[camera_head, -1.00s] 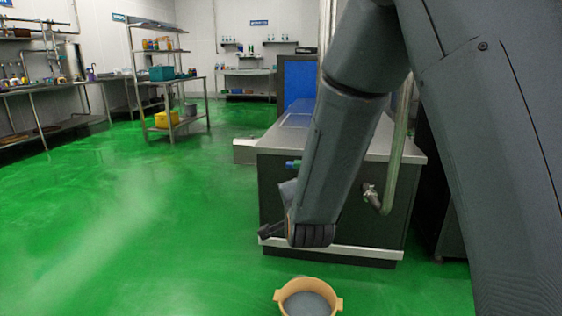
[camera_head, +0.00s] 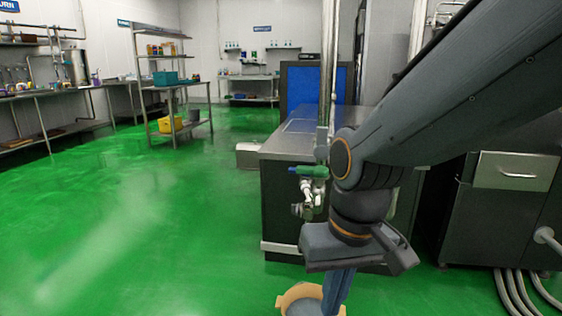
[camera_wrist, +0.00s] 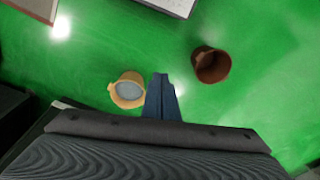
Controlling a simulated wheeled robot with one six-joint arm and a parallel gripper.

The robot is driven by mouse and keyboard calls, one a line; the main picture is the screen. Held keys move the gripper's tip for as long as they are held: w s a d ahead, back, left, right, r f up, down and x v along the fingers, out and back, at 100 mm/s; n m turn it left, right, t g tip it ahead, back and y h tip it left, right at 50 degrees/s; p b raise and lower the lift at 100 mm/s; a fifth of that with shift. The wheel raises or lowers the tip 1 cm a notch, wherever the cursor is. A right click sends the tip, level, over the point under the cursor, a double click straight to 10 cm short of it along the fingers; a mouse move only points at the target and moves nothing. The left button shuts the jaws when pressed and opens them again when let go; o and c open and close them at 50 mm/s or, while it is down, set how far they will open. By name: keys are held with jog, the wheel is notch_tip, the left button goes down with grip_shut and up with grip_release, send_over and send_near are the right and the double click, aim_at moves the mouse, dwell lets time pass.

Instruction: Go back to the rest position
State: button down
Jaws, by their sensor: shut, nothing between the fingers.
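My gripper (camera_head: 338,292) hangs pointing down in the head view, in front of the dark steel-topped machine. Its blue fingers are together with nothing between them; they also show shut in the wrist view (camera_wrist: 161,95). A tan bucket (camera_head: 284,302) with two side lugs and a grey inside stands on the green floor, partly hidden behind my fingers. In the wrist view the tan bucket (camera_wrist: 119,95) lies just left of the fingertips, apart from them in the picture.
The machine (camera_head: 285,205) with a pipe and a green-handled valve (camera_head: 312,172) stands close to my arm. A dark cabinet (camera_head: 500,210) with hoses is at right. A brown bucket (camera_wrist: 212,66) shows in the wrist view. The floor at left is clear.

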jog(key=s+d+r+m+h+p, duration=0.1)
jog(key=s+d+r+m+p, duration=0.1)
jog(key=d+r+p, duration=0.9)
jog(key=s+r+p, duration=0.1)
jog(key=p, duration=0.8)
jog(key=shift+r+g+p, duration=0.25)
jog(key=shift+g+p, duration=0.1)
jog(key=shift+g, duration=0.05)
